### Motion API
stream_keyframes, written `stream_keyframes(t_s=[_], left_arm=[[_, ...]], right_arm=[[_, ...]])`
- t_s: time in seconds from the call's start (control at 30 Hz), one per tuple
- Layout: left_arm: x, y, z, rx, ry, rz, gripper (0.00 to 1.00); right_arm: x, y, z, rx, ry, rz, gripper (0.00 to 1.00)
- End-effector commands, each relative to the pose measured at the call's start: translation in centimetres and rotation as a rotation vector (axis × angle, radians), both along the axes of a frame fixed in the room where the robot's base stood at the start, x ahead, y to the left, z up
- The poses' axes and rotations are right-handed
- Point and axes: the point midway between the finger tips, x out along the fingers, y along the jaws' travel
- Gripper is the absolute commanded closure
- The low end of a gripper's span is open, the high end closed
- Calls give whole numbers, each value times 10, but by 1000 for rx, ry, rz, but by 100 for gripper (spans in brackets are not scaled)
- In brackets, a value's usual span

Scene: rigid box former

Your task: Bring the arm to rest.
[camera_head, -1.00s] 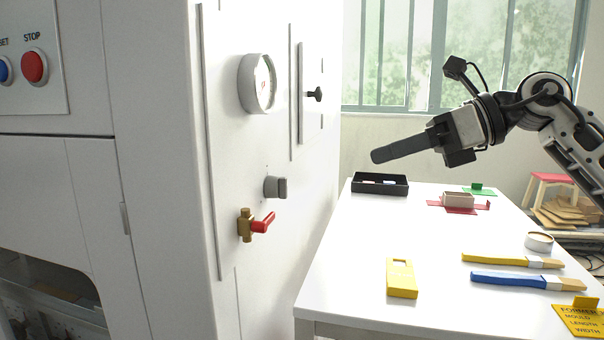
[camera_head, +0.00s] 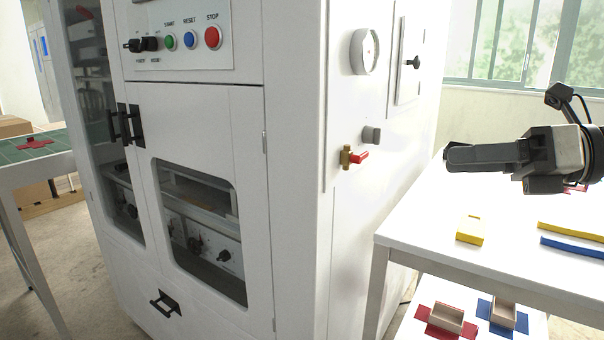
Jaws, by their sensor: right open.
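My right gripper (camera_head: 482,156) reaches in from the right edge, above the white table. Its fingers point left toward the machine and show side-on, with nothing seen between them. It is apart from the white machine (camera_head: 300,200) and its red-handled brass valve (camera_head: 353,157). My left gripper is out of view.
A lower shelf carries small boxes on red (camera_head: 446,320) and blue (camera_head: 503,314) sheets. A green-topped table (camera_head: 40,152) stands at the left.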

Motion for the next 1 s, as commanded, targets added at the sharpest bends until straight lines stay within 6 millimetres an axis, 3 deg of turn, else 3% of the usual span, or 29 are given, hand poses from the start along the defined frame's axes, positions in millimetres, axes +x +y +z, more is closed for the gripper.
stream_keyframes(t_s=[0.17, 0.37, 0.47, 0.57, 0.67, 0.8, 0.9, 1.0], left_arm=[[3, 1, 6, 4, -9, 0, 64], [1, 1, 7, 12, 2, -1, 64], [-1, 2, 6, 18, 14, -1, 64], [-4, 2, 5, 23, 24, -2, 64], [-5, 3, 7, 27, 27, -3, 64], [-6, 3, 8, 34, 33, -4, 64], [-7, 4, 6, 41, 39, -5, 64], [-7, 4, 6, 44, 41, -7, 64]], right_arm=[[1, 38, -26, 249, 154, 43, 47], [3, 73, -73, 702, 490, 5, 47], [5, 78, -114, 996, 744, -96, 47], [0, 75, -168, 1271, 1014, -254, 47], [-18, 69, -235, 1523, 1293, -466, 47], [-69, 65, -324, 1792, 1637, -795, 47], [-111, 68, -369, 1912, 1818, -1000, 47], [-145, 71, -397, 1983, 1940, -1154, 47]])
